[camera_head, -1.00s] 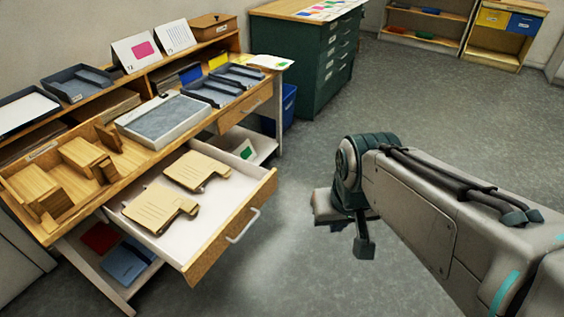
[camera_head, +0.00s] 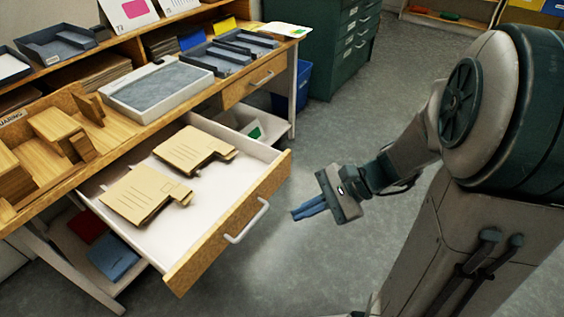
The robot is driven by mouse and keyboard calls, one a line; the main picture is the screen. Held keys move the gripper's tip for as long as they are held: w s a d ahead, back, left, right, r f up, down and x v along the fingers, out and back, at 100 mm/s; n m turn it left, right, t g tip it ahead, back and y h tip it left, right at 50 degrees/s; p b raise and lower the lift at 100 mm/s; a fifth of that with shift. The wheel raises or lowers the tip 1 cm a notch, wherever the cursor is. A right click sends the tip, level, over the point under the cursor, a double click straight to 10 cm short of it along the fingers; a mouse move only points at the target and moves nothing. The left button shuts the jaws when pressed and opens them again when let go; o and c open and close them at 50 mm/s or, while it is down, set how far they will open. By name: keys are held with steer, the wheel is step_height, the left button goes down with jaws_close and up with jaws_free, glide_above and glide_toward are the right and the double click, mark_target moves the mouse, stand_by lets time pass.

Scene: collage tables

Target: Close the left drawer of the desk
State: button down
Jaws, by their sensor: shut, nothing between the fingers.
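The left drawer (camera_head: 180,241) of the desk is pulled well out toward the lower right. Its wooden front carries a pale bar handle (camera_head: 247,221). Two stacks of tan folders lie inside, one nearer (camera_head: 140,194) and one farther (camera_head: 193,148). The desk (camera_head: 150,113) stands along the left. My gripper (camera_head: 297,214) is to the right of the drawer front, a short way from the handle and apart from it. Its blue fingers are together, empty, and point left toward the drawer front.
A second drawer (camera_head: 252,82) on the right of the desk is shut. A grey tray (camera_head: 158,87) and wooden organiser pieces sit on the desktop. A green cabinet (camera_head: 335,50) and a blue bin (camera_head: 295,85) stand behind.

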steer(key=w+d+f+m+t+y+b, duration=0.2)
steer(key=w+f+m+t+y+b, duration=0.1)
steer(key=w+f+m+t+b, duration=0.25)
steer(key=m+t+b, duration=0.4)
steer(key=m+t, duration=0.2)
steer(key=m, duration=0.2)
glide_toward(278, 172)
steer(key=b+x, duration=0.2)
steer(key=x, duration=0.4)
steer(key=shift+a+b, duration=0.2)
steer(key=shift+b, duration=0.2)
steer(key=shift+w+a, duration=0.15)
steer(key=shift+a, duration=0.05)
steer(key=shift+w, duration=0.1)
